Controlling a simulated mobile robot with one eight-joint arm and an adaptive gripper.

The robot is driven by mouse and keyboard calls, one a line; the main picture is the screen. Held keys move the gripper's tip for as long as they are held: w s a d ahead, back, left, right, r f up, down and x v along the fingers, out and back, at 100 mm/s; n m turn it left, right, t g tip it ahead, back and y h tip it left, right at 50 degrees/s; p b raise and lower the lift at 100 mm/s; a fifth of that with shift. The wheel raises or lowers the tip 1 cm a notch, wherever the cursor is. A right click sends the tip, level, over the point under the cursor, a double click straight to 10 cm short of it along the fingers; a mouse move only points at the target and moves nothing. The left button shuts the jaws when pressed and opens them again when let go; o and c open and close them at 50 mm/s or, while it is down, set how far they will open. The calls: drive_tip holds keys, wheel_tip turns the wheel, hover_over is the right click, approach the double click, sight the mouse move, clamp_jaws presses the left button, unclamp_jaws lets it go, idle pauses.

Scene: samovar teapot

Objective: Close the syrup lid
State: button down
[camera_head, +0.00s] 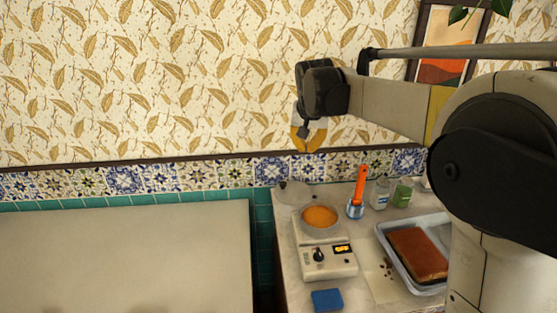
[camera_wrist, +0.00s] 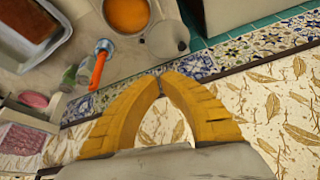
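The syrup pot (camera_head: 303,228) is a pale round pan of orange syrup (camera_head: 320,216) on a small white cooker at the counter's back left. It also shows at the top of the wrist view (camera_wrist: 108,22). The grey round lid (camera_head: 291,191) is off the opening, beside the pot's back left rim. In the wrist view the lid (camera_wrist: 165,38) shows a small knob; I cannot tell whether it is hinged to the pot. My gripper (camera_head: 308,151) is above the counter's back edge, apart from lid and pot. In the wrist view its yellow fingertips (camera_wrist: 161,77) meet with nothing between them.
The white cooker (camera_head: 326,262) has a dial. An orange-handled tool in a blue-white holder (camera_head: 355,209) and jars (camera_head: 380,194) stand right of the pot. A tray (camera_head: 437,289) holds brown cake. A blue block (camera_head: 327,300) lies in front. The tiled wall (camera_head: 165,177) is close behind.

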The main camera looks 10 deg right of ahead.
drive_tip(key=w+a+f+m+p, duration=0.15)
drive_tip(key=w+f, duration=0.35)
drive_tip(key=w, duration=0.6)
drive_tip(key=g+p, duration=0.1)
drive_tip(key=p, duration=0.1)
hover_over(287, 182)
wheel_tip(287, 182, down, 6)
drive_tip(key=shift+h, duration=0.3)
wheel_tip(287, 182, down, 10)
drive_tip(key=b, duration=0.3)
drive_tip(key=shift+s, duration=0.1)
drive_tip(key=shift+s+a+b, duration=0.2)
drive_tip(key=shift+s+b, duration=0.15)
drive_tip(key=shift+s, duration=0.1)
drive_tip(key=shift+s+a+n, duration=0.3)
drive_tip(key=shift+n, duration=0.05)
